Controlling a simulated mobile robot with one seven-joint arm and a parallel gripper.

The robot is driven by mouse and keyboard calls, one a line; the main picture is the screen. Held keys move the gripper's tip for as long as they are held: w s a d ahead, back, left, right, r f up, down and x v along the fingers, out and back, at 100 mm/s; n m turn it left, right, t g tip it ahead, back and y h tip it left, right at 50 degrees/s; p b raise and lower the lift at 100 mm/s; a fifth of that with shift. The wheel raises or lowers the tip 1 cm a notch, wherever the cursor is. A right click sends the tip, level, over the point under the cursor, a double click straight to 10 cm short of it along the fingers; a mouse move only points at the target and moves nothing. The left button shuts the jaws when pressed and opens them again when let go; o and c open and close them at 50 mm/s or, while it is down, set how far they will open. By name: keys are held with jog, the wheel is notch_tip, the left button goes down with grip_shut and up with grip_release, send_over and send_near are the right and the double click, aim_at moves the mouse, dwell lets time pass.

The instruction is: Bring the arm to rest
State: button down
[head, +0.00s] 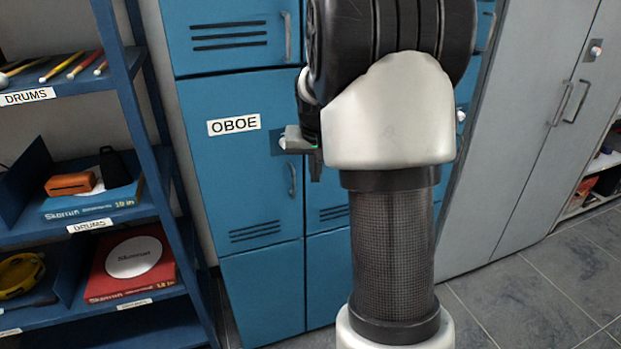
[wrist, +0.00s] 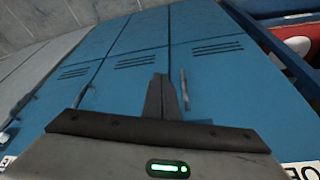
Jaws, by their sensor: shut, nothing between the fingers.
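My gripper (wrist: 161,98) shows in the wrist view with its fingers together and nothing between them. It points toward the blue lockers (wrist: 125,45). In the head view my arm stands folded in front of the blue lockers (head: 250,190), and a small part of my gripper (head: 316,165) shows at its left side, near the locker labelled OBOE. The rest of my gripper is hidden behind my arm there. I cannot tell how far its fingertips are from the locker doors.
A blue shelf rack (head: 140,110) at the left holds drumsticks, an orange block (head: 70,184), a red box (head: 112,279) and a yellow round item (head: 20,275). Grey cabinets (head: 530,120) stand at the right. The tiled floor (head: 540,290) at the lower right is clear.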

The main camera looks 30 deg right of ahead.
jog(key=s+a+r+n+t, duration=0.1)
jog(key=s+a+r+n, duration=0.1)
jog(key=s+a+r, duration=0.75)
jog(key=s+a+n+y, duration=0.1)
jog(key=s+a+n, duration=0.1)
jog(key=s+a, duration=0.5)
jog(key=s+a+n+y, duration=0.1)
jog(key=s+a+n, duration=0.15)
jog(key=s, duration=0.85)
notch_tip(320, 180, up, 14)
jog(key=a+p, duration=0.1)
jog(key=p, duration=1.3)
jog(key=shift+m+t, duration=0.35)
jog(key=shift+t, duration=0.05)
